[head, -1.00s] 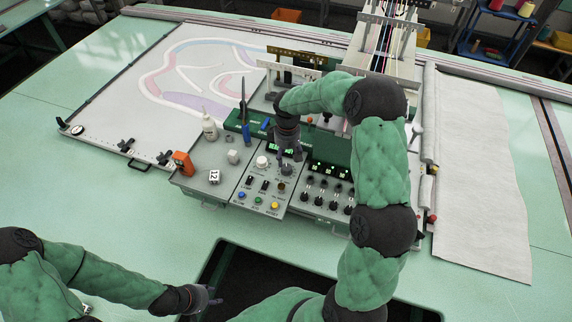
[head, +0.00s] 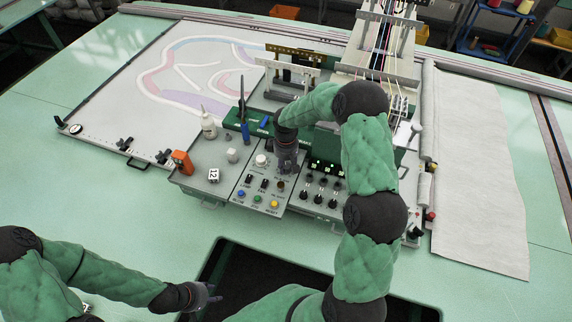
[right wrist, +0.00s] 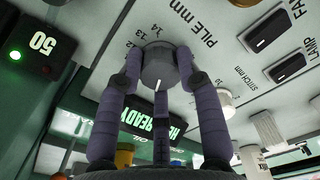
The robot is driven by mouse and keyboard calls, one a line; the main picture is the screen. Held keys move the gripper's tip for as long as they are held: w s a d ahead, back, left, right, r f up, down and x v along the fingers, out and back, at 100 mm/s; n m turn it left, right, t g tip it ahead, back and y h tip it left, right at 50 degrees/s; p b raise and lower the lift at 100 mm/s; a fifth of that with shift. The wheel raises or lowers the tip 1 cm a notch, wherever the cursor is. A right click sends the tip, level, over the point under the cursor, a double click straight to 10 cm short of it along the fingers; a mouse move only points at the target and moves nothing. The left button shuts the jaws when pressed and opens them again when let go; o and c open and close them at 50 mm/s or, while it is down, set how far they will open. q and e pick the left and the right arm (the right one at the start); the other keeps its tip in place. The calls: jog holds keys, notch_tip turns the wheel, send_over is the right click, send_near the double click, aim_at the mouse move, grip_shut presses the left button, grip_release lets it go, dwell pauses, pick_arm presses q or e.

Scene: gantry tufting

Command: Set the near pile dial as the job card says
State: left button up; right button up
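The pile dial (right wrist: 160,68) is a dark round knob on the grey panel in the right wrist view, under the printed words PILE mm. Its white mark points down in that picture; numbers such as 12, 13 and 14 show beside it. My right gripper (right wrist: 160,60) has fingertips against both sides of the knob; it also shows over the panel in the head view (head: 286,168), where it hides the dial. A small white card (head: 213,175) reading 12 is on the panel's left part. My left gripper (head: 208,296) is low at the left, away from the panel; its fingers are too small to judge.
Switches (right wrist: 270,28) and a white knob (head: 261,160) are close to the dial. Blue, green and yellow buttons (head: 257,198) line the panel's front. A white bottle (head: 208,125) and orange device (head: 182,162) stand left. The green table (head: 110,205) is clear at front left.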

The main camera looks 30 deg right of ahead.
jog(key=shift+c, duration=0.6)
